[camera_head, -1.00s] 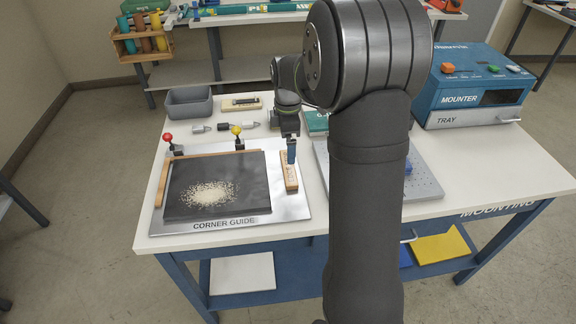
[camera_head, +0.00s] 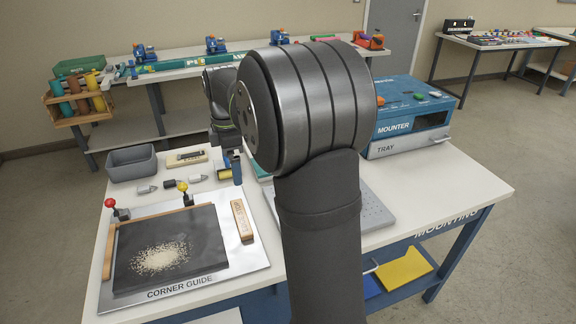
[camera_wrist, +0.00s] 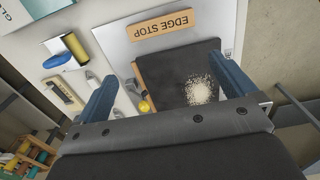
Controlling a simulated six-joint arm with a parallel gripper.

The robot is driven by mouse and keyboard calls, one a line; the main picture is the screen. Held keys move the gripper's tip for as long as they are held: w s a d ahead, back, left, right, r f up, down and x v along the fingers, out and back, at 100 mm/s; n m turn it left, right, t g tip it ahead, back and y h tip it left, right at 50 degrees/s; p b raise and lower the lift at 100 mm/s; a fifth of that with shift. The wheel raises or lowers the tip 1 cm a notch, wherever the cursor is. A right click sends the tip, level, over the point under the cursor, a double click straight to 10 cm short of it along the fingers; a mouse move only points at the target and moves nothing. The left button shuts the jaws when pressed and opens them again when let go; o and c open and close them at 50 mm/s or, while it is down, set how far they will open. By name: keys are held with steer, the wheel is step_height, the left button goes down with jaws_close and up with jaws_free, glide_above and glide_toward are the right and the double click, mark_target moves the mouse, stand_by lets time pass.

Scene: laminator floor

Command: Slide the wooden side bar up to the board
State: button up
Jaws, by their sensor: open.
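The wooden side bar (camera_head: 242,220), marked EDGE STOP in the wrist view (camera_wrist: 165,25), lies flat on the metal corner guide plate (camera_head: 259,257). It is right of the dark speckled board (camera_head: 195,235), with a narrow strip of plate between them. The board also shows in the wrist view (camera_wrist: 180,75), against wooden fences on its left and far sides in the head view. My gripper (camera_head: 236,170) is raised beyond the bar, apart from it. In the wrist view my gripper (camera_wrist: 165,70) has its blue fingers wide apart, with nothing held. My arm hides part of the table.
Red-knobbed (camera_head: 111,205) and yellow-knobbed (camera_head: 184,190) clamps stand at the board's left and far edges. A grey bin (camera_head: 132,163), small metal parts and a yellow roll (camera_head: 224,174) lie behind. The blue mounter (camera_head: 410,125) stands at right, a perforated plate (camera_head: 372,210) before it.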

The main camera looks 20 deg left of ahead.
mark_target(241, 218)
steer(key=c, duration=1)
steer(key=shift+d+f, duration=0.1)
steer(key=shift+f, duration=0.05)
steer(key=c, duration=0.4)
steer(key=d+f+m, duration=0.1)
steer(key=w+d+f+m+g+y, duration=0.1)
steer(key=f+m, duration=0.1)
steer(key=w+d+f+m+y, duration=0.1)
steer(key=d+m, duration=0.1)
steer(key=shift+f+g, duration=0.25)
steer(key=shift+g, duration=0.15)
jaws_close()
steer(key=w+d+f+m+y, duration=0.5)
steer(key=d+m, duration=0.3)
steer(key=m, duration=0.4)
steer(key=shift+t, duration=0.4)
steer(key=x, duration=1)
steer(key=shift+s+d, duration=0.15)
steer(key=shift+s, duration=0.15)
steer(key=shift+s+a+f, duration=0.15)
steer(key=shift+s+a, duration=0.7)
steer(key=shift+a, duration=0.1)
steer(key=shift+s+a, duration=0.55)
